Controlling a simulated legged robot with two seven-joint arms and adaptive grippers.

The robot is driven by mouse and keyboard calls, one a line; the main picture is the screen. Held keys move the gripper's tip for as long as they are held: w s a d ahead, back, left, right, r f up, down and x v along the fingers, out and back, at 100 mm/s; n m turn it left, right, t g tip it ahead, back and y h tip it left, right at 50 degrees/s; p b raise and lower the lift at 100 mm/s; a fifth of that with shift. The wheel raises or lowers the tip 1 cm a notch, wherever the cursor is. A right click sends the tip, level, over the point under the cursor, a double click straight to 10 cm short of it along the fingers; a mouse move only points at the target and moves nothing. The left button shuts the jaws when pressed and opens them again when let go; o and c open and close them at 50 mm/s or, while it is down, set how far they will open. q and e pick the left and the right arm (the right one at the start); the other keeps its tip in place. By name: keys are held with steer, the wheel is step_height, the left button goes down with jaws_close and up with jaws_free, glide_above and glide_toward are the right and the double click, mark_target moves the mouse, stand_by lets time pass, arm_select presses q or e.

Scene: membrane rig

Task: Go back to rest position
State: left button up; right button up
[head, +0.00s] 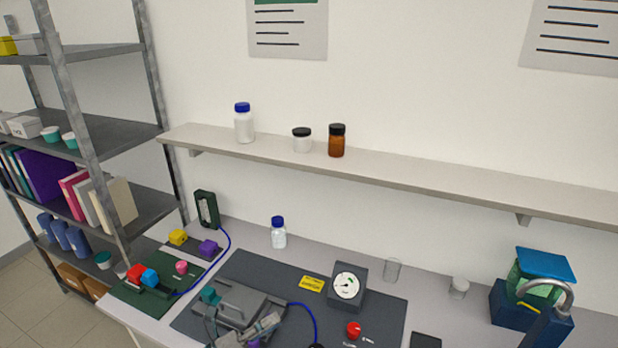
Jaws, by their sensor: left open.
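My left gripper (266,326), grey, shows low in the picture at the front edge of the grey membrane rig (236,300). Its jaws are open, and I see nothing held between them. It overlaps the rig in this view, so I cannot tell if they touch. A small purple part shows just below it, partly cut off by the picture edge. I do not see my right gripper.
Blue tubes run beside the rig. A green board (135,305) lies left, a blue box (508,310) right. A wall shelf (400,176) spans above the bench.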

arm_select(q)
steer(key=a+f+n+t+y, duration=0.3)
steer(key=a+n+t+y, duration=0.3)
steer(key=n, duration=0.5)
steer(key=a+f+n+t+y, duration=0.35)
steer(key=n+y, duration=0.45)
steer(key=n, duration=0.4)
steer(key=s+a+f+n+g+y, duration=0.2)
steer(key=a+f+n+y, duration=0.1)
steer(key=f, duration=0.2)
steer(key=s+a+f+n+g+y, duration=0.2)
steer(key=s+f+n+g, duration=0.1)
steer(key=f, duration=0.3)
steer(key=s+d+f+n+g+h, duration=0.1)
steer(key=s+f+n+g, duration=0.1)
steer(key=s+f+g, duration=0.7)
steer(key=s+d+f+n+g+h, duration=0.1)
steer(key=s+f+n+g, duration=0.15)
steer(key=s+f, duration=0.7)
steer(key=s+f+g, duration=0.1)
steer(key=s+f, duration=0.2)
steer(key=f, duration=0.8)
steer(key=s+f, duration=0.2)
steer(key=f, duration=0.9)
steer(key=s+a+f+g, duration=0.1)
steer(key=s+a+f, duration=0.2)
steer(key=s+f, duration=1.3)
steer(key=shift+s+m, duration=0.35)
steer(key=shift+s, duration=0.4)
